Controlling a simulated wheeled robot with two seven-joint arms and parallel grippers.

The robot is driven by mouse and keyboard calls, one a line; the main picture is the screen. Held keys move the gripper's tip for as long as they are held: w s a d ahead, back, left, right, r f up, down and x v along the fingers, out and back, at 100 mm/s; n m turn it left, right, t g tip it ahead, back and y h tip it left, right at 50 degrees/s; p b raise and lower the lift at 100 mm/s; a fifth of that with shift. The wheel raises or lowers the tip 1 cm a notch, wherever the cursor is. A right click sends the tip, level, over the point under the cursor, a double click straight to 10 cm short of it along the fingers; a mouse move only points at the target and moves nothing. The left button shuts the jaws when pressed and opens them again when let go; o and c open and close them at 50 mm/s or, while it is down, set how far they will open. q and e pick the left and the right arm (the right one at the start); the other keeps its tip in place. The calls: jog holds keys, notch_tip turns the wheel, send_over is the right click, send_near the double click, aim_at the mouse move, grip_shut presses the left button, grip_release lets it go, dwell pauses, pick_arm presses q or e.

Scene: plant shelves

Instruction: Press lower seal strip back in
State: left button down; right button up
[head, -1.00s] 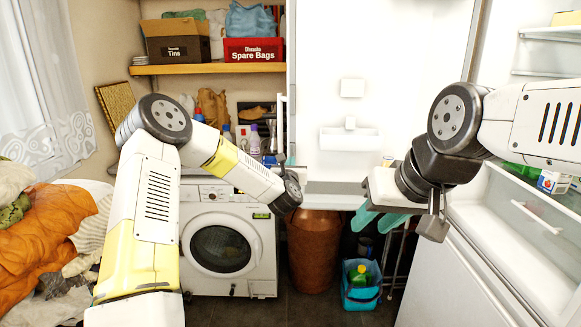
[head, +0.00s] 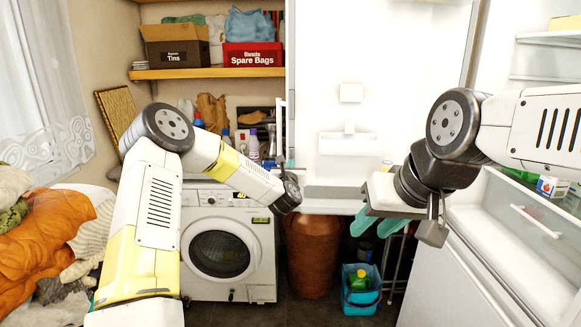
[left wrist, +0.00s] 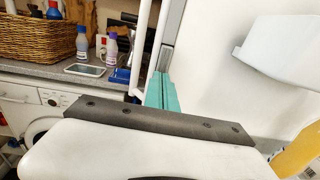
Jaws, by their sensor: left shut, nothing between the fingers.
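The open fridge door's inner side (head: 385,60) stands in the middle of the head view. A white strip (head: 280,121), seemingly the lower seal strip, stands off the door's left edge; it also shows in the left wrist view (left wrist: 150,40), bowed out beside a grey edge piece (left wrist: 166,58). My left gripper (head: 290,163) is shut and empty at this edge, its teal fingers (left wrist: 162,92) together close to the strip's lower part. Whether they touch it cannot be told. My right gripper (head: 377,225) hangs below the door's bottom right, its teal fingers apart and empty.
A door shelf (head: 348,144) projects right of the strip; a wicker basket (left wrist: 38,38) and bottles are on the counter. The fridge interior (head: 510,225) is at right.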

pick_arm(q)
jog(key=w, duration=1.2)
jog(key=shift+w+d, duration=0.4)
dwell(4.8)
jog(key=s, duration=0.7)
jog(key=shift+a, duration=0.2)
dwell(0.4)
